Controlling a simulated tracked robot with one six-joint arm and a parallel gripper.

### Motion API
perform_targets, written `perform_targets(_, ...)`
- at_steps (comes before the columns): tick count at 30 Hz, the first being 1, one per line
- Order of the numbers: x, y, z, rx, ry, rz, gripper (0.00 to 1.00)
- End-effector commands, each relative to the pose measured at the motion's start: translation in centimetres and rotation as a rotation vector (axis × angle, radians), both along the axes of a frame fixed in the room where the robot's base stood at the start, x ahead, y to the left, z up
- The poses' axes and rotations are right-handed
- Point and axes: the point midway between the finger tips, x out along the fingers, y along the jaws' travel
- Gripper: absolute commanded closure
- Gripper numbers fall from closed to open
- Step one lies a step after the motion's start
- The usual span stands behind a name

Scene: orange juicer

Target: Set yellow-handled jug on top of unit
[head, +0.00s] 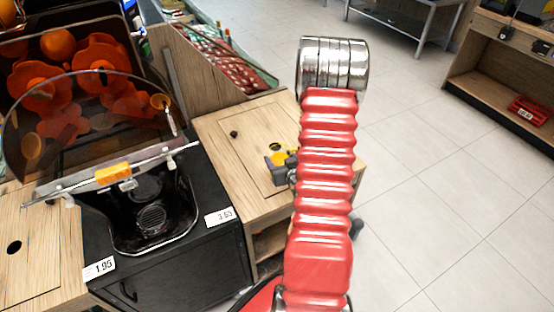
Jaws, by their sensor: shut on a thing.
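My red-sleeved arm crosses the middle of the head view and hides much of what lies behind it. My gripper (290,173) shows only in part at the left edge of the sleeve, over the right part of the wooden unit's top (240,150). It is shut on a yellow-and-grey thing, seemingly the yellow-handled jug (281,158). Most of the jug is hidden, so I cannot tell its tilt or whether it touches the top.
The orange juicer (150,200) stands left on a black cabinet (185,262), with its clear cover and oranges behind. A red basket (530,108) lies on a shelf at right. The tiled floor between is clear.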

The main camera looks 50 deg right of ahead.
Motion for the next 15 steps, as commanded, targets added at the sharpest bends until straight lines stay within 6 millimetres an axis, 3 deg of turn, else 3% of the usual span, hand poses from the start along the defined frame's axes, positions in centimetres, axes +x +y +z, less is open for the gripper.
perform_targets(15,0.02,-0.05,-0.40,-0.001,-0.002,0.000,0.82)
